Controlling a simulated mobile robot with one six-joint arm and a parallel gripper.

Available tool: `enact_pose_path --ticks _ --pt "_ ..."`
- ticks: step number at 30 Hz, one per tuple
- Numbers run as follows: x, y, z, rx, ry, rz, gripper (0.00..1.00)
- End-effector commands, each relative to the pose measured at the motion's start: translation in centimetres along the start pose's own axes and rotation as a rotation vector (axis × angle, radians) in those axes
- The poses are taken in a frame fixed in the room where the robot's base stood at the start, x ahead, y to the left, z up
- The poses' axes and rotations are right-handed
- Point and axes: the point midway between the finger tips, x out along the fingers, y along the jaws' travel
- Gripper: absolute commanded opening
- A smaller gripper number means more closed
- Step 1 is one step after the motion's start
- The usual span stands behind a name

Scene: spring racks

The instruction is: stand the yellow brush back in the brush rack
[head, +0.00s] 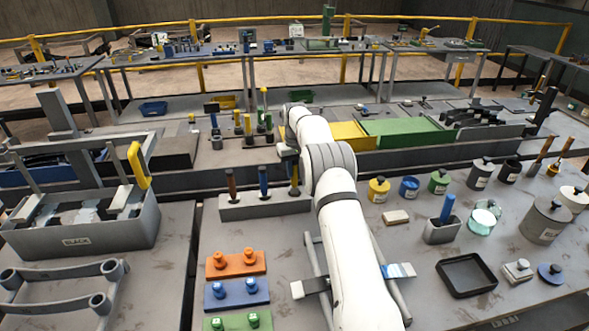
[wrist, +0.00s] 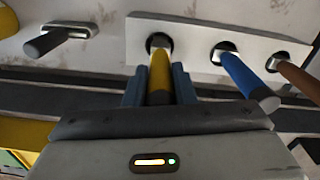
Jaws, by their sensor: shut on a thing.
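The brush rack (head: 262,209) is a long grey block on the near bench in the head view, left of my arm. In the wrist view its pale face (wrist: 190,60) shows three round holes. The yellow brush (wrist: 159,72) is between the fingers of my gripper (wrist: 159,86), which is shut on its handle. The brush's far end meets the end hole, but whether it is fully seated cannot be told. It also shows in the head view (head: 295,180), upright at the rack's right end. My arm partly hides the gripper there.
A blue brush (wrist: 245,80) and a brown brush (wrist: 298,82) stand in the other two holes. In the head view, orange (head: 236,265), blue and green peg blocks lie in front of the rack. Jars and a black tray (head: 466,275) are to the right.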

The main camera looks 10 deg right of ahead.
Motion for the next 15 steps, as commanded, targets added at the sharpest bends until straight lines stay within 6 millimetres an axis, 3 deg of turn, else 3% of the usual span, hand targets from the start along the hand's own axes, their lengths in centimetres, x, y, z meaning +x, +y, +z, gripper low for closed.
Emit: enact_pose_path --ticks 15 --pt "1.11 0.12 0.02 0.001 0.000 0.000 0.01"
